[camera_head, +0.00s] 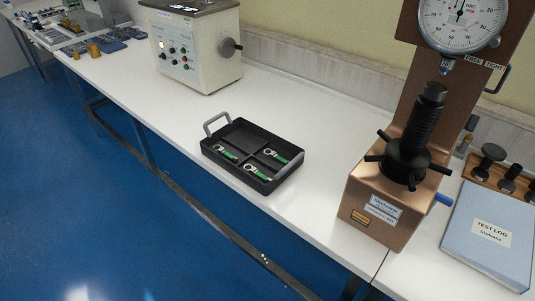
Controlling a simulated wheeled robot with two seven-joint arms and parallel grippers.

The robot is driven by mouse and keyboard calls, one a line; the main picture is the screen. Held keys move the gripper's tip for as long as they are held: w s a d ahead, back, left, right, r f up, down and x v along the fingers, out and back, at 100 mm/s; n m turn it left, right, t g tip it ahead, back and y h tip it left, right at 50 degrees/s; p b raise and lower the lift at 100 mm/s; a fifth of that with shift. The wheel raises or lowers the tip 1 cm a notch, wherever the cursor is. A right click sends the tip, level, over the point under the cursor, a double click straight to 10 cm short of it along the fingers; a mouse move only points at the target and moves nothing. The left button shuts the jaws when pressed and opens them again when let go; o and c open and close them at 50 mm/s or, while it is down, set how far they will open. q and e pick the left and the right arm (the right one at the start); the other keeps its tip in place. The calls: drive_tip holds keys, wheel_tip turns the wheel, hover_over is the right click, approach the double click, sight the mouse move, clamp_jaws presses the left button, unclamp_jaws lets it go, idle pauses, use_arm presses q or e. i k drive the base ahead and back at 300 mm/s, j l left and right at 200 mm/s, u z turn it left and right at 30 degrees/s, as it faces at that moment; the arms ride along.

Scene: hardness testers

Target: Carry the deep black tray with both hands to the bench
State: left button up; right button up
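The deep black tray (262,181) rests on the white bench (312,205), close to its front edge. A grey handle (217,123) stands up at its left end, and a grey strip shows along its right end. The tray has compartments, and three green-and-silver pieces (257,172) lie in them. Neither of my grippers shows in the head view, and nothing is touching the tray.
A copper-brown hardness tester (372,207) with a dial (462,20) stands right of the tray. A blue test log (490,235) lies at the far right. A cream control box (198,50) stands behind left. Bare bench lies between the tray and the tester.

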sight(108, 69)
drive_tip(key=z, duration=0.35)
drive_tip(key=j+z, duration=0.35)
drive_tip(key=i+j+z, duration=0.1)
drive_tip(key=j+z, duration=0.4)
drive_tip(key=j, duration=0.6)
drive_tip(key=k+j+z, duration=0.15)
drive_tip(key=j, duration=0.55)
drive_tip(key=j+z, duration=0.1)
drive_tip(key=j, duration=0.6)
drive_tip(key=k, duration=0.05)
